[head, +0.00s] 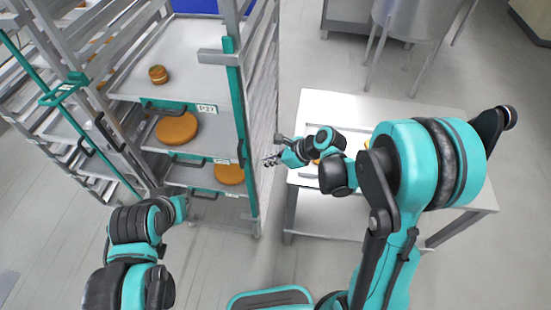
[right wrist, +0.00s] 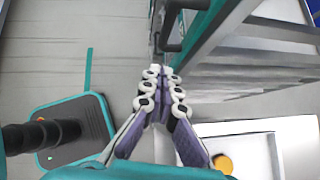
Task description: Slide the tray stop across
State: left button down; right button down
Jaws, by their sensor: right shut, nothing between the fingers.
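A teal upright bar (head: 236,100) with a black handle (head: 240,152), which looks like the tray stop, stands at the front right of the metal rack. In the right wrist view, a teal bar (right wrist: 208,22) and a black handle (right wrist: 176,28) show just past my fingertips. My right gripper (head: 268,160) is shut and empty, to the right of the handle and apart from it in the head view. It also shows in the right wrist view (right wrist: 162,70). My left arm reaches in at the lower left, but its gripper cannot be made out.
The rack holds trays (head: 150,88) with round cakes (head: 177,129) and black front handles. A second rack with a teal bar (head: 62,88) stands at left. A steel table (head: 330,105) stands right of the rack, with a narrow floor gap between. A large metal vessel (head: 425,20) is behind.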

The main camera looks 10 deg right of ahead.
jog(key=w+a+f, duration=0.2)
jog(key=w+a, duration=0.1)
jog(key=a, duration=0.2)
jog(key=shift+a+f, duration=0.15)
jog(key=shift+a, duration=0.05)
jog(key=w+a+b, duration=0.1)
jog(key=w+a, duration=0.1)
jog(key=a, duration=0.3)
jog(key=shift+a+b, duration=0.3)
jog(key=shift+a, duration=0.05)
